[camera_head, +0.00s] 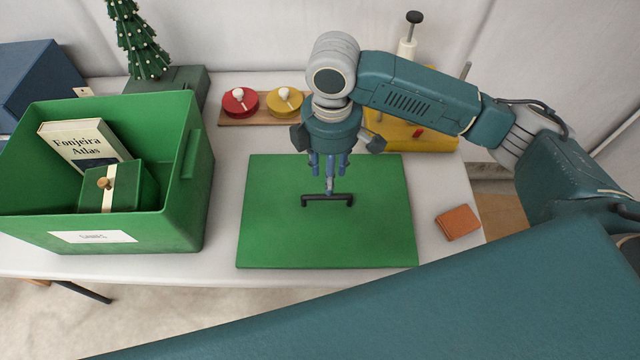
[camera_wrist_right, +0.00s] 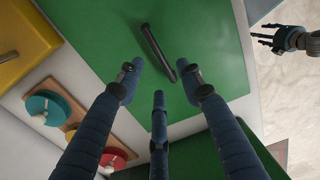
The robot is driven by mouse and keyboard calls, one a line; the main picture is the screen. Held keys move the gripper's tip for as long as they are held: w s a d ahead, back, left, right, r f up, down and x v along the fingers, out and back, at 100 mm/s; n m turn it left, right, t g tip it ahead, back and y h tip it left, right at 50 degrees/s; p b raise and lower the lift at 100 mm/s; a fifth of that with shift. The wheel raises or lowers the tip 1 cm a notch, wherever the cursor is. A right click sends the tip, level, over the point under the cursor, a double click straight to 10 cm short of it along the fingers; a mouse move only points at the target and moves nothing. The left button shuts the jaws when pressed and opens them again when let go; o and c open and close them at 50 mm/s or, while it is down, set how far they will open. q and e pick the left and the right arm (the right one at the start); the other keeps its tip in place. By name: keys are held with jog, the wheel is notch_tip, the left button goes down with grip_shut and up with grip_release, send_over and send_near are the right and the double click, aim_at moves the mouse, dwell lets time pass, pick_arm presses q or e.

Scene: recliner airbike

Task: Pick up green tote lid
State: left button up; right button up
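The green tote lid (camera_head: 270,235) lies flat on the white table, with a black bar handle (camera_head: 328,203) at its middle. In the right wrist view the lid (camera_wrist_right: 105,25) fills the top, and its handle (camera_wrist_right: 157,52) lies slanted just beyond the fingertips. My right gripper (camera_head: 329,182) points down over the handle; its fingers are apart and empty. Whether a fingertip touches the handle cannot be told. My left gripper (camera_wrist_right: 268,38) shows at the upper right of the right wrist view, over the floor, fingers spread, holding nothing.
A green tote (camera_head: 190,205) with a book (camera_head: 85,145) and a green box (camera_head: 135,188) stands left of the lid. Behind are a board with red (camera_head: 240,103) and yellow (camera_head: 284,101) discs and a yellow device (camera_head: 400,135). A brown wallet-like item (camera_head: 457,222) lies right.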

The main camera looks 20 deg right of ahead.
aim_at(327, 202)
jog(key=shift+w+f, duration=0.2)
jog(key=shift+f, duration=0.85)
jog(key=f, duration=0.3)
jog(key=shift+s, duration=0.3)
jog(key=shift+f, duration=0.2)
jog(key=f, duration=0.3)
jog(key=f+p, duration=0.1)
jog(key=shift+w+f, duration=0.25)
jog(key=shift+w, duration=0.05)
jog(key=shift+f, duration=0.3)
jog(key=shift+c, duration=0.5)
pick_arm(q)
jog(key=s, duration=0.2)
jog(key=shift+s+a+r, duration=0.1)
jog(key=shift+s+r, duration=0.2)
jog(key=shift+r, duration=0.1)
pick_arm(e)
grip_shut()
